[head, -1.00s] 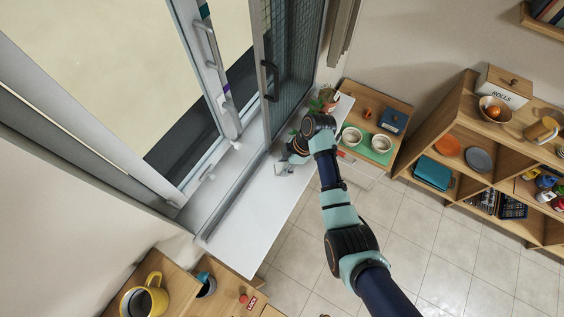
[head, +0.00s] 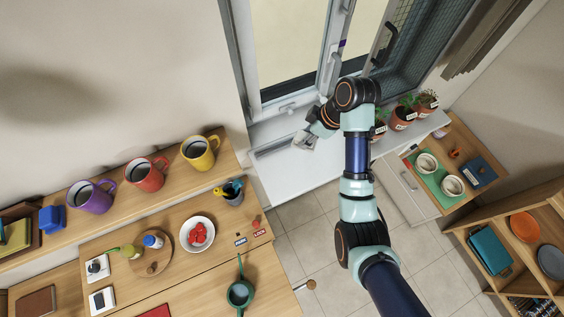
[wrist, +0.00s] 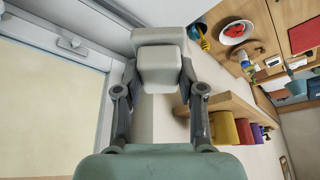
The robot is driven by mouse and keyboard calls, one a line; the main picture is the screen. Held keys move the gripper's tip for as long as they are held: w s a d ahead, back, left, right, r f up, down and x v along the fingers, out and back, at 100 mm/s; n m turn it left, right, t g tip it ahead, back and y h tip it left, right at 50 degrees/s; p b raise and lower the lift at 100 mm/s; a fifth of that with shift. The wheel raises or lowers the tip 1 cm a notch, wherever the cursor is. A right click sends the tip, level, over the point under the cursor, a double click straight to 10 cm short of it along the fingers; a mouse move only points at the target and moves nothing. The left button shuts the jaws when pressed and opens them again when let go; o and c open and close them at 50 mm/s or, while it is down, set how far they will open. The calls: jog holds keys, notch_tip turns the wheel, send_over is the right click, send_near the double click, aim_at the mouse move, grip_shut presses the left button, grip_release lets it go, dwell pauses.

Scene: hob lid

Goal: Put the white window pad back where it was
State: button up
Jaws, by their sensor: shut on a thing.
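My gripper (head: 307,138) is over the white window sill (head: 290,172), in front of the window. In the wrist view my gripper (wrist: 158,80) is shut on a pale, blocky piece (wrist: 160,62), which looks like the white window pad. It sits between the two fingertips, apart from the window. In the head view the pad is small and hard to tell from the gripper. A purple pad (head: 341,43) is on the window frame (head: 333,65).
Potted plants (head: 403,118) stand on the sill right of my arm. The open casement (head: 400,45) with a mesh is behind my arm. Mugs (head: 199,152) line a wooden shelf at left, above a counter with a bowl (head: 198,233) and a pan (head: 240,293). The sill's left part is clear.

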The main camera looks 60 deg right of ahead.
notch_tip(320, 180, down, 20)
jog(key=b, duration=0.3)
jog(key=shift+d, duration=0.15)
jog(key=shift+f, duration=0.15)
jog(key=o, duration=1)
jog(key=v, duration=1.2)
jog(key=shift+r+p, duration=0.2)
jog(key=shift+p, duration=0.2)
